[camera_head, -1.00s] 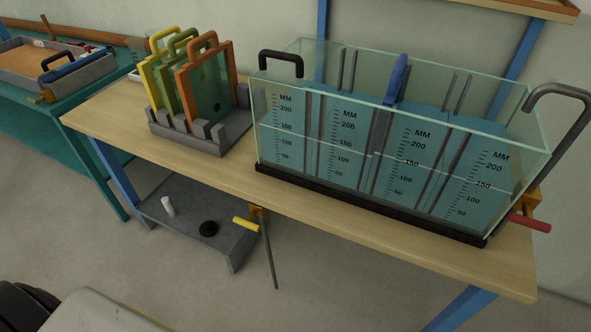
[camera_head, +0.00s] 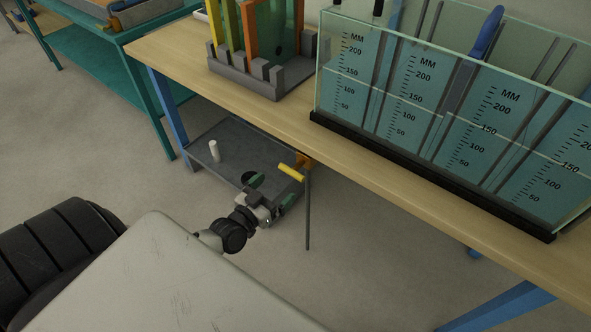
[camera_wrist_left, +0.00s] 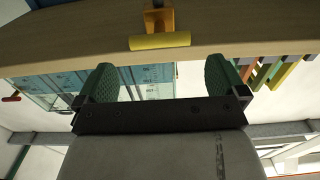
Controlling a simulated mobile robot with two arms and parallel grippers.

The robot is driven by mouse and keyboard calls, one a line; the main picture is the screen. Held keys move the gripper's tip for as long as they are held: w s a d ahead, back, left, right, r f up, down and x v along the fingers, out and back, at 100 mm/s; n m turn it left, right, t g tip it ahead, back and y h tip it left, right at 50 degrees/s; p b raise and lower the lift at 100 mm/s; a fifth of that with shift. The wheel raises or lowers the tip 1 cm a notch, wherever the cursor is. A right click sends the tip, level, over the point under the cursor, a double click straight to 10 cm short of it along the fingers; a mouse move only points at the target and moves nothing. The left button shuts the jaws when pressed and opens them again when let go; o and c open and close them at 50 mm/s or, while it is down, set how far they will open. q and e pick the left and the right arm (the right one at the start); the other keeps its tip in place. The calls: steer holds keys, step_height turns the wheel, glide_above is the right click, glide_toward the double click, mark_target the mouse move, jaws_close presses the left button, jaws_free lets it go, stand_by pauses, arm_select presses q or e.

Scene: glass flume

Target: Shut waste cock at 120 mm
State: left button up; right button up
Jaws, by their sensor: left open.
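The waste cock has a yellow handle (camera_head: 290,172) on an orange body (camera_head: 303,159) under the bench's front edge, with a thin grey pipe (camera_head: 307,212) hanging below. My left gripper (camera_head: 270,190) is open and empty, just below and left of the handle, apart from it. In the left wrist view the yellow handle (camera_wrist_left: 160,41) lies crosswise beyond the gap between the green-padded fingers (camera_wrist_left: 162,82). The glass flume (camera_head: 440,150) stands on the bench with MM scales; a pale line crosses the left scales between 100 and 150. My right gripper is out of view.
A grey low shelf (camera_head: 222,150) with a white peg (camera_head: 214,151) lies behind my left gripper. A slotted rack (camera_head: 270,85) of coloured-framed plates stands on the wooden bench (camera_head: 300,118). A blue bench leg (camera_head: 170,115) stands left of the shelf.

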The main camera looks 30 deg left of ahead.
mark_target(296, 166)
arm_select(q)
steer(key=w, duration=0.6)
steer(key=w+b, duration=0.1)
steer(key=w, duration=0.2)
steer(key=shift+w+d, duration=0.25)
steer(key=shift+d, duration=0.15)
